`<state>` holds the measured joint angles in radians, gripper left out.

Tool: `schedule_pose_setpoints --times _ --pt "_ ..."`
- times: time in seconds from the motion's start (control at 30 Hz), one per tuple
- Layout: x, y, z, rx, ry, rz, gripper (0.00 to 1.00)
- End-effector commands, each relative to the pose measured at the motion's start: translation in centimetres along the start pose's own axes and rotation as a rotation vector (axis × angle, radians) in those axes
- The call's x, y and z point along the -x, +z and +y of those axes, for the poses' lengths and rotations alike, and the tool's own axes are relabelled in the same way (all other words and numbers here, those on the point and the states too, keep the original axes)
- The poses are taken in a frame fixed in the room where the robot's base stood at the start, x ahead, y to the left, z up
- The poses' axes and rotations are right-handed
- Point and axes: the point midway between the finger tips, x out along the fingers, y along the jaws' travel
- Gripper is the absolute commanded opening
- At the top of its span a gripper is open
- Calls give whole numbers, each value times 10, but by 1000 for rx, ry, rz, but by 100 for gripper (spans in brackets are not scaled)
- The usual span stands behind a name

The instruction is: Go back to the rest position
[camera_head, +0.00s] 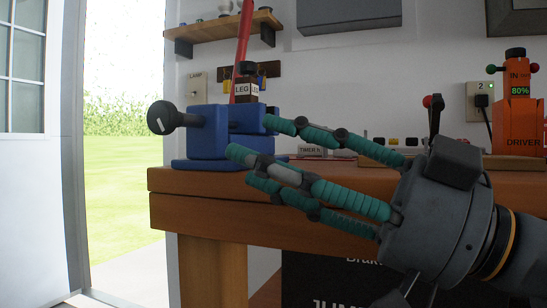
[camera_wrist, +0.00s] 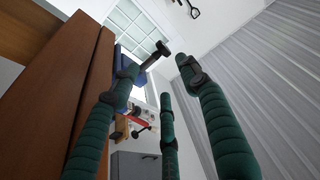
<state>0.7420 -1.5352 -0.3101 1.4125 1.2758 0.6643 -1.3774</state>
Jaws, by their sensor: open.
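My gripper (camera_head: 258,150) has teal padded fingers and a dark grey palm. In the head view it reaches left from the right side, in front of the wooden workbench (camera_head: 175,180). Its fingers are spread apart with nothing seen between them. The fingertips are near a blue vise (camera_head: 207,135) with a dark knob (camera_head: 161,118); they overlap its right side in the picture, and I cannot tell whether they touch it. In the wrist view the gripper (camera_wrist: 165,75) shows three separate fingers, with the dark vise knob (camera_wrist: 154,60) beyond them.
A small block marked LEG (camera_head: 243,91) and a red bar (camera_head: 243,45) stand behind the vise. An orange driver station (camera_head: 518,110) is at the bench's right. A wooden shelf (camera_head: 225,28) hangs on the wall. An open doorway (camera_head: 125,150) lies left of the bench.

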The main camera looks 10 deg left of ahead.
Motion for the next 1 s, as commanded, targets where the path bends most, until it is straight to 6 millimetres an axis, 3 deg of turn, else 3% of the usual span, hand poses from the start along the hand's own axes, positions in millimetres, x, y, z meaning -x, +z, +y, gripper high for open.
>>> schedule_pose_setpoints --times 0.43,0.87,1.0 --pt "-12 1 0 1 -4 -2 45" --pt "-61 0 -1 0 -3 1 45" --pt "-85 0 -1 0 -5 0 45"
